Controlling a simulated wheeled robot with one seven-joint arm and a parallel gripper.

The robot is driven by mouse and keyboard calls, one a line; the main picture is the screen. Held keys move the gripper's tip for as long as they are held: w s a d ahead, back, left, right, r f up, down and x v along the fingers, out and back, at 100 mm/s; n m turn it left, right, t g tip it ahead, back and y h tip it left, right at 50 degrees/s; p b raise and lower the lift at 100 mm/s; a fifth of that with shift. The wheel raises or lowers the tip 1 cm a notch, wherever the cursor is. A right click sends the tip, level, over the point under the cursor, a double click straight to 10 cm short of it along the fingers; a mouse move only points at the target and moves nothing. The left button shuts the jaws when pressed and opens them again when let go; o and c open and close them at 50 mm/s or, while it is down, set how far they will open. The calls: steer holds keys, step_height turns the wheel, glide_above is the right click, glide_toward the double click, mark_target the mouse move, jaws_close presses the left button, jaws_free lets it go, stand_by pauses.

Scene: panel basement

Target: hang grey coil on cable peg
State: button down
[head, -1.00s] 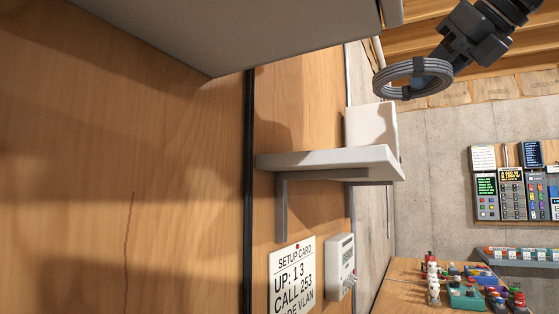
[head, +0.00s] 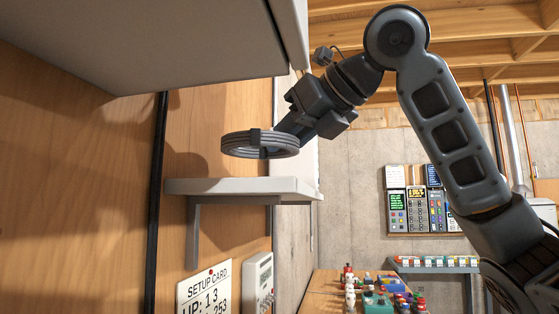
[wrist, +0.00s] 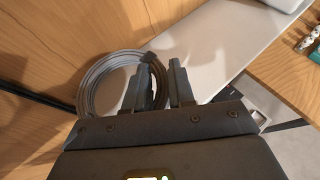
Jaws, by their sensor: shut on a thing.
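The grey coil (head: 238,151) is a ring of cable with dark straps. It is held nearly flat in the air a little above the white shelf (head: 235,187) in the head view. My gripper (head: 280,141) is shut on the coil's right side. In the wrist view, the coil (wrist: 92,86) lies to the left, with its strapped edge between the fingers of my gripper (wrist: 160,85). The shelf (wrist: 215,50) lies beyond the fingers there. I cannot make out a cable peg in either view.
A grey cabinet (head: 190,40) hangs above the coil at upper left. A setup card (head: 205,290) and a white device (head: 259,280) are on the wood panel below the shelf. A bench with colourful small items (head: 378,298) stands lower right.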

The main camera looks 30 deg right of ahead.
mark_target(293, 156)
steer(key=shift+w+a+f, duration=0.15)
steer(key=shift+a+f, duration=0.25)
steer(key=shift+a, duration=0.05)
steer(key=shift+f+p, duration=0.5)
steer(key=shift+f, duration=1.2)
steer(key=c, duration=0.9)
jaws_free()
steer(key=shift+c, duration=0.2)
steer(key=shift+f, duration=0.3)
steer(key=b+v, duration=0.2)
steer(key=v, duration=0.6)
steer(key=shift+w+r, duration=0.25)
steer(key=shift+r, duration=0.05)
steer(key=shift+d, duration=0.15)
